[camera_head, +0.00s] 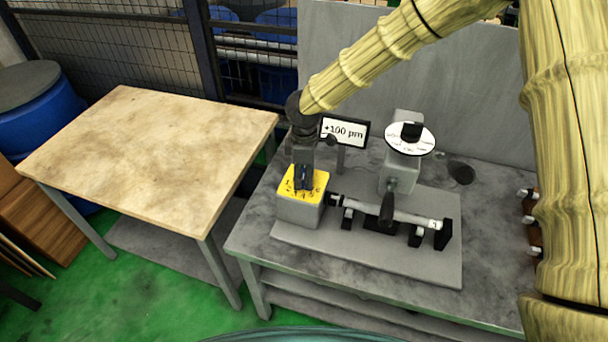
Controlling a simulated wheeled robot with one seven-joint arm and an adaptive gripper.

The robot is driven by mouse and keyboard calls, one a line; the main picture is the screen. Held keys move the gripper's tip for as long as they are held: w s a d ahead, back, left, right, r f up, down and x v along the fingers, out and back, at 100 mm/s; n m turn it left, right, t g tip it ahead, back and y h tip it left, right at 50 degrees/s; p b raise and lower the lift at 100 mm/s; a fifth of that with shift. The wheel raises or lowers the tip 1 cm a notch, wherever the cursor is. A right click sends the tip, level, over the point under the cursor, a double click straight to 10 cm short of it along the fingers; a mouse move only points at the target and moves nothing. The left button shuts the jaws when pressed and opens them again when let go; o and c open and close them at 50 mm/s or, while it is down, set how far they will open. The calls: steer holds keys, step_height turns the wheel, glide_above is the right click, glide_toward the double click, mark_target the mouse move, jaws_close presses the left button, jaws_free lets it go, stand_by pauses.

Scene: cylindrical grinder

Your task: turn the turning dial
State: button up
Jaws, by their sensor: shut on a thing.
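A grey box with a yellow top face (288,185) stands at the left end of the machine's base plate. The yellow face has black markings. My gripper (304,184) points down onto the middle of this face, with its fingers closed together there. It is shut on the turning dial at the face's centre, which the fingers mostly hide. The dial's angle cannot be read.
A display (344,131) behind the box reads about "+100 µm". A white disc (397,139) with a black knob tops a grey post to the right. A shaft (414,218) lies across black supports. A bare wooden table (150,150) stands left.

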steer(key=shift+w+r+m+b, duration=0.15)
steer(key=shift+m+b, duration=0.3)
steer(key=shift+m, duration=0.9)
steer(key=shift+w+r+m+b, duration=0.1)
steer(key=shift+m+b, duration=0.35)
steer(key=shift+m, duration=0.9)
steer(key=shift+s, duration=0.1)
steer(key=o, duration=1)
steer(key=shift+s+f, duration=0.1)
step_height(320, 180, up, 12)
steer(key=shift+d, duration=0.1)
